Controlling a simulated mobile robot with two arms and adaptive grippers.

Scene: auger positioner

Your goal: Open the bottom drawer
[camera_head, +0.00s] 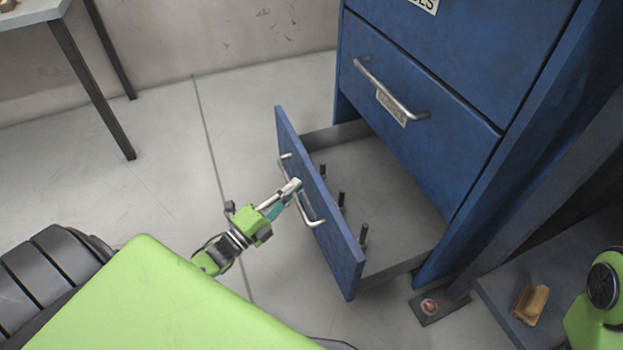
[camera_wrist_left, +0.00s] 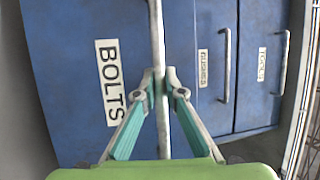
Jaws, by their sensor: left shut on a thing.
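The bottom drawer (camera_head: 320,205) of the blue cabinet stands pulled well out, and its grey interior shows with several dark upright pegs (camera_head: 341,199). Its blue front, with a white BOLTS label (camera_wrist_left: 110,82), fills the left of the left wrist view. My left gripper (camera_head: 291,189) is shut on the drawer's metal handle (camera_head: 311,215). In the left wrist view my left gripper's (camera_wrist_left: 160,82) two fingers close on the handle bar (camera_wrist_left: 156,30) from both sides. My right gripper is out of view.
The drawer above (camera_head: 415,120) is shut, with its own handle (camera_head: 390,88). A table (camera_head: 40,14) stands at the far left. A small brown object (camera_head: 530,304) lies on a grey surface at lower right. The floor left of the drawer is clear.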

